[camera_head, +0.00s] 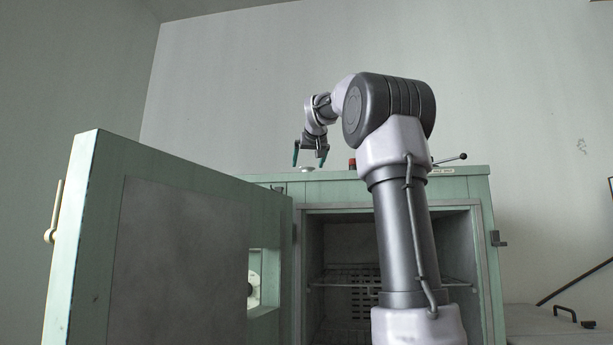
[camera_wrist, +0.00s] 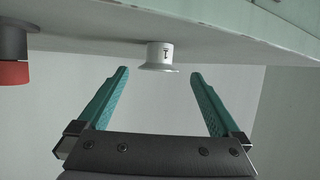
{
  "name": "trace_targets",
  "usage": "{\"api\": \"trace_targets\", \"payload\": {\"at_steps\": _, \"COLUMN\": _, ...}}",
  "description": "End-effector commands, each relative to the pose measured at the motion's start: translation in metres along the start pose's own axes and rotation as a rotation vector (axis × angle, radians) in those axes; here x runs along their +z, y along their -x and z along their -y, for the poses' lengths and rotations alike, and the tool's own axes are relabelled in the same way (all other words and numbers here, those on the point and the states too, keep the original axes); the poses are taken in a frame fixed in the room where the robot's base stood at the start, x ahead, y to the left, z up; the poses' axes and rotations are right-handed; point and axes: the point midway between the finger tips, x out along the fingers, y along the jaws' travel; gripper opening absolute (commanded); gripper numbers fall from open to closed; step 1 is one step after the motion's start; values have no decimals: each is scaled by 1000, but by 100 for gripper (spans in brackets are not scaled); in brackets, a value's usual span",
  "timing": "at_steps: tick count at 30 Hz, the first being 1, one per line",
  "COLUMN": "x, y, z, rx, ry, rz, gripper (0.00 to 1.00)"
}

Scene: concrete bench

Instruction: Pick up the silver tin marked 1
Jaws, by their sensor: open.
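The tin marked 1 (camera_wrist: 158,54) is a small pale, silvery-white piece with a wider flared end. It shows upside down in the wrist view, with a dark 1 on its side. In the head view a small pale piece (camera_head: 306,169), seemingly the same tin, sits on top of the green cabinet, just below my gripper (camera_head: 309,161). In the wrist view my gripper (camera_wrist: 160,76) is open. Its two teal fingers are spread wide with nothing between them. The tin appears beyond the fingertips, roughly centred between them, and apart from both.
A red and dark grey piece (camera_wrist: 14,72) stands beside the tin; its red part (camera_head: 351,163) shows in the head view. A dark lever (camera_head: 450,159) is farther right on the cabinet top. The cabinet door (camera_head: 165,245) hangs open at left, with wire shelves (camera_head: 340,278) inside.

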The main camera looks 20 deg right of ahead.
Motion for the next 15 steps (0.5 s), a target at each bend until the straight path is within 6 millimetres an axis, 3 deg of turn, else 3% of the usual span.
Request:
{"api": "trace_targets", "payload": {"at_steps": 5, "x": 0, "y": -27, "z": 0, "rx": 0, "ry": 0, "rz": 2, "gripper": 100}}
{"api": "trace_targets", "payload": {"at_steps": 12, "x": 0, "y": -30, "z": 0, "rx": -1, "ry": 1, "rz": 0, "gripper": 100}}
{"api": "trace_targets", "payload": {"at_steps": 15, "x": 0, "y": -30, "z": 0, "rx": 0, "ry": 0, "rz": 0, "gripper": 62}}
